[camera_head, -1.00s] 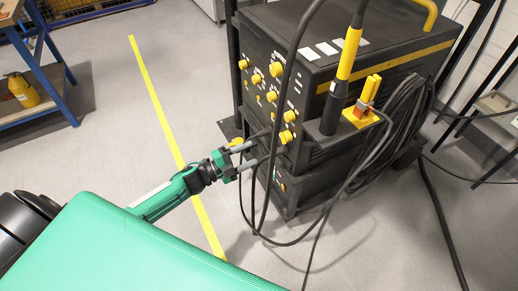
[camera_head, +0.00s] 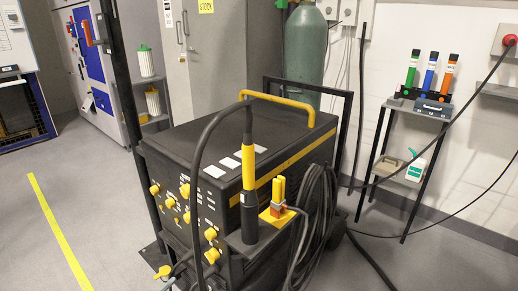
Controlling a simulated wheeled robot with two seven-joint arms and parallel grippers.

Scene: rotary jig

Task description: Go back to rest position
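The black and yellow welding machine (camera_head: 215,165) stands in the middle, with several yellow knobs on its front. A torch with a yellow grip (camera_head: 248,150) stands upright in a black holder at its front corner. My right gripper is out of view.
Looped black cables (camera_head: 312,215) hang at the machine's right side. A small shelf (camera_head: 418,115) with coloured bottles stands against the right wall. A green gas cylinder (camera_head: 307,50) stands behind the machine. Grey floor with a yellow line (camera_head: 57,230) is free at left.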

